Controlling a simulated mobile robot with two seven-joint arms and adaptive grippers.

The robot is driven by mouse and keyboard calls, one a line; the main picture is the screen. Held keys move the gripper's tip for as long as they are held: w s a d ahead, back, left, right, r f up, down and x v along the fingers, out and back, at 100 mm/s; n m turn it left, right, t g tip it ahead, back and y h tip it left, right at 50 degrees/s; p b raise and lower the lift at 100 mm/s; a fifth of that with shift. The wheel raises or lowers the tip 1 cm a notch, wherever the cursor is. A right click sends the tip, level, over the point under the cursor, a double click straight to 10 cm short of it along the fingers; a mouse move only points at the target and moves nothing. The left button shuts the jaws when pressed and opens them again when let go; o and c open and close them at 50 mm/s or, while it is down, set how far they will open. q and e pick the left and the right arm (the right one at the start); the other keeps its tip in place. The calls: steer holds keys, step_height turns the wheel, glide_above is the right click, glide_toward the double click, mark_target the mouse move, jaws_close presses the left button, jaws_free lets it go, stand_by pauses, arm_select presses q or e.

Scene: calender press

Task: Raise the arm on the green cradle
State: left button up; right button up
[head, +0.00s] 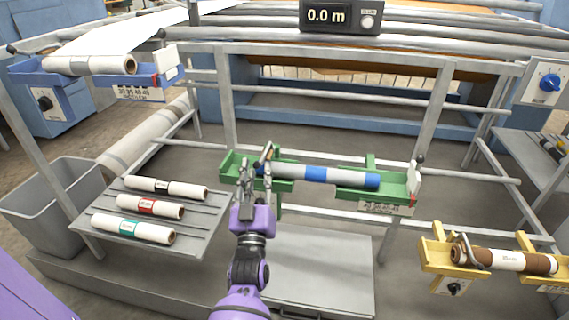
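The green cradle (355,192) stands in the middle, in front of the press frame. A grey roll with blue bands (316,174) lies along it. My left gripper (257,160) is at the cradle's left end, pointing away from me, with its two grey fingers apart. A thin, upright grey-brown piece (268,152) shows by the right fingertip; it may be the cradle's arm, partly hidden by the finger. I cannot tell whether the finger touches it. A black knob (420,159) stands at the cradle's right end. My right gripper is not in view.
A grey rack (205,226) with three labelled rolls is at left, beside a grey bin (52,205). A yellow cradle (436,259) with a brown roll (545,264) is at right. A blue cradle (42,77) is at upper left. Rails and posts surround the green cradle.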

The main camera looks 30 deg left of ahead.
mark_target(259, 162)
arm_select(q)
steer(key=shift+x, duration=1.5)
jaws_close()
